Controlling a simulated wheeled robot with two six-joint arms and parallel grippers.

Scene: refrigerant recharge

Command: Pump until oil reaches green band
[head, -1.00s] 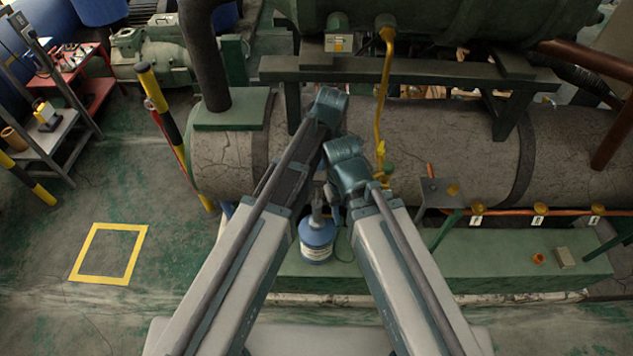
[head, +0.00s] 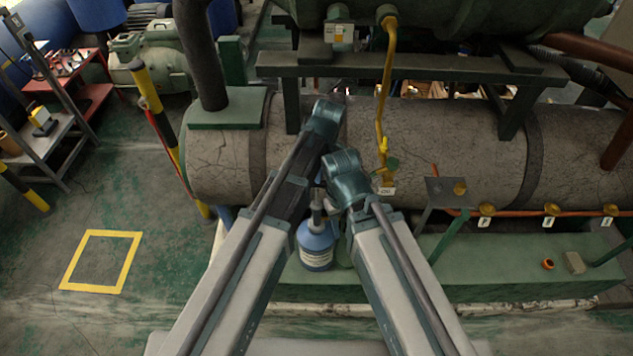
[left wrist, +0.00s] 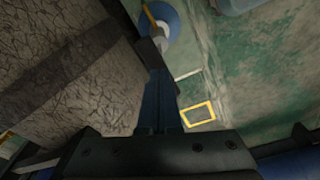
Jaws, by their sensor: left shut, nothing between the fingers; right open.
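A blue oil jug (head: 316,246) with a white label and a grey pump top stands at the green base of the machine. It also shows at the top of the left wrist view (left wrist: 160,22). My left gripper (left wrist: 154,52) is shut and empty, its fingertips close to the jug's top; I cannot tell if they touch. In the head view my left wrist (head: 322,118) hides that gripper's fingers. My right wrist (head: 345,178) is right of and above the jug; my right gripper is open, its fingers mostly hidden. I cannot make out the oil level or a green band.
A large grey cylinder (head: 450,150) runs behind the jug. A yellow pipe (head: 386,80) comes down right of my wrists. Several tagged brass valves (head: 487,210) line an orange pipe at right. A yellow floor square (head: 125,262) lies on clear floor at left.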

